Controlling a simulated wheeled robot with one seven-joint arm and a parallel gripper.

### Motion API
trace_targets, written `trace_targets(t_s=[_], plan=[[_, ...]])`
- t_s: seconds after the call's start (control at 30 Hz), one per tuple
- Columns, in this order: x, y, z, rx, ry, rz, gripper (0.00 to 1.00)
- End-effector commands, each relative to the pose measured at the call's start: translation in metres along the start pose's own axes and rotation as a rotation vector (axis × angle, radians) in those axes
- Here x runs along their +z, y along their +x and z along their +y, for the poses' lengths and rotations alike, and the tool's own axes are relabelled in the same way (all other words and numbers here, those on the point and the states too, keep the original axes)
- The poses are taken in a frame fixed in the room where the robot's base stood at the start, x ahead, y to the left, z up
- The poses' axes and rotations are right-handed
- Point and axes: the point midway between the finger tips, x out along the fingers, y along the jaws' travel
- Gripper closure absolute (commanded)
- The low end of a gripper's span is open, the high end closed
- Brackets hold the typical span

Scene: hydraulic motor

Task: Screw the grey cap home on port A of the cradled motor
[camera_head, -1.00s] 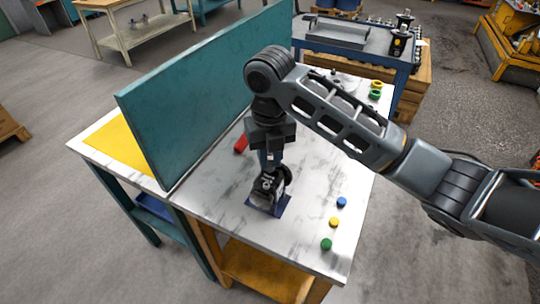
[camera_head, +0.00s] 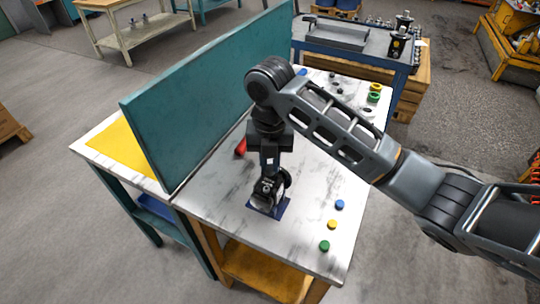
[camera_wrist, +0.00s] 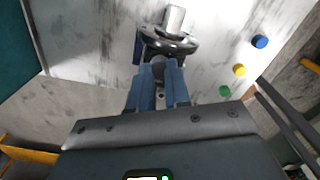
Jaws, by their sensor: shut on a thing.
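The dark motor (camera_head: 266,192) sits in a blue cradle (camera_head: 284,207) on the light worktable. In the wrist view the motor's round dark flange (camera_wrist: 172,42) and pale shaft (camera_wrist: 174,17) lie just past my fingertips. My gripper (camera_wrist: 159,75) points down over the motor; it also shows in the head view (camera_head: 269,168). Its blue fingers are shut on a small grey piece, seemingly the grey cap (camera_wrist: 158,66), right at the motor's body. Port A is hidden behind the fingers and cap. I cannot tell how deep the cap sits.
A tall teal panel (camera_head: 205,95) stands left of the motor, with a red item (camera_head: 240,148) near its foot. Blue (camera_head: 340,204), yellow (camera_head: 332,224) and green (camera_head: 324,245) caps lie to the right. Yellow and green rings (camera_head: 375,92) are at the back.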

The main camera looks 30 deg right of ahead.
Motion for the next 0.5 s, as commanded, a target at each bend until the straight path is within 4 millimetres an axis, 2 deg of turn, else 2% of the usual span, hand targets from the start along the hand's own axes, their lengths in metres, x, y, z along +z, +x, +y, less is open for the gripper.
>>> trace_targets(t_s=[0.2, 0.5], plan=[[-0.0007, -0.0012, 0.0005, 0.001, 0.156, 0.002, 1.0], [-0.0003, 0.0009, 0.0004, 0.0, 0.189, 0.0, 1.0]])
